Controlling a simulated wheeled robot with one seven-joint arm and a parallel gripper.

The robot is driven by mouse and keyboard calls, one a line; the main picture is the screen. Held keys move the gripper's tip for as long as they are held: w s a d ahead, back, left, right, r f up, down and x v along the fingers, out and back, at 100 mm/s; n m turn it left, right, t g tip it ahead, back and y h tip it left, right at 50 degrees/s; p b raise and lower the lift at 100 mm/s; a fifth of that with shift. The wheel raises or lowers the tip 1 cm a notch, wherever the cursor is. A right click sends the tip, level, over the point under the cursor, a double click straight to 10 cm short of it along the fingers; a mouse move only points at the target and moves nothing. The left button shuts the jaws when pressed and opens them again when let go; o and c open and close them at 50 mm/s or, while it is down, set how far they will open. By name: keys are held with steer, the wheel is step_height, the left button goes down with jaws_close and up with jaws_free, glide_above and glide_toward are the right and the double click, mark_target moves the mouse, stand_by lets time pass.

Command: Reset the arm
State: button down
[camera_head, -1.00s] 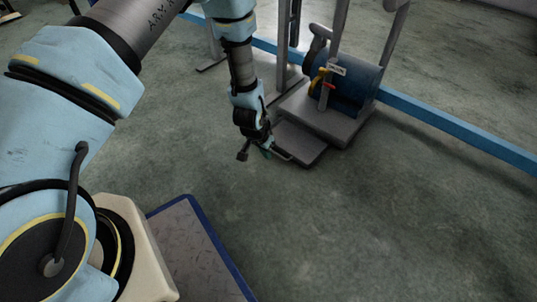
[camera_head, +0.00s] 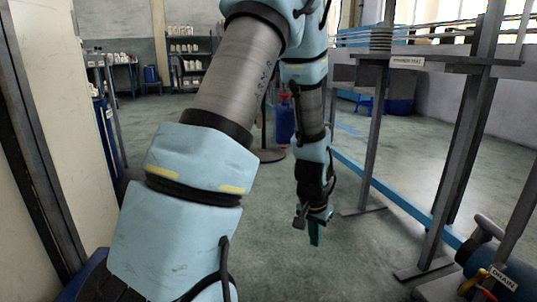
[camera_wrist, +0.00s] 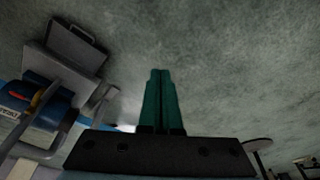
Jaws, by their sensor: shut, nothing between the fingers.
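My gripper (camera_head: 314,232) hangs from my arm in the middle of the head view, pointing down over the grey floor. Its green fingers are together with nothing between them. The wrist view also shows the shut green fingers (camera_wrist: 159,98) against bare floor. My arm reaches forward and bends down at the elbow, which is partly cut off at the top of the head view.
A metal frame (camera_head: 375,130) stands right of my gripper, with a blue drum (camera_head: 505,275) labelled DRAIN at lower right. A blue floor-level rail (camera_head: 395,198) runs along the frame. Shelves (camera_head: 192,60) stand far back. Open floor (camera_head: 270,220) lies around my gripper.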

steer(key=s+a+r+n+y+p, duration=0.1)
steer(key=s+a+r+n+p, duration=0.2)
steer(key=a+r, duration=0.6)
steer(key=s+a+r+n+p, duration=0.1)
steer(key=s+a+r+n, duration=0.3)
steer(key=a+r, duration=0.5)
step_height(320, 180, up, 36)
steer(key=a+p, duration=0.1)
steer(key=p, duration=3.6)
steer(key=shift+r+m, duration=0.2)
steer(key=shift+m, duration=0.1)
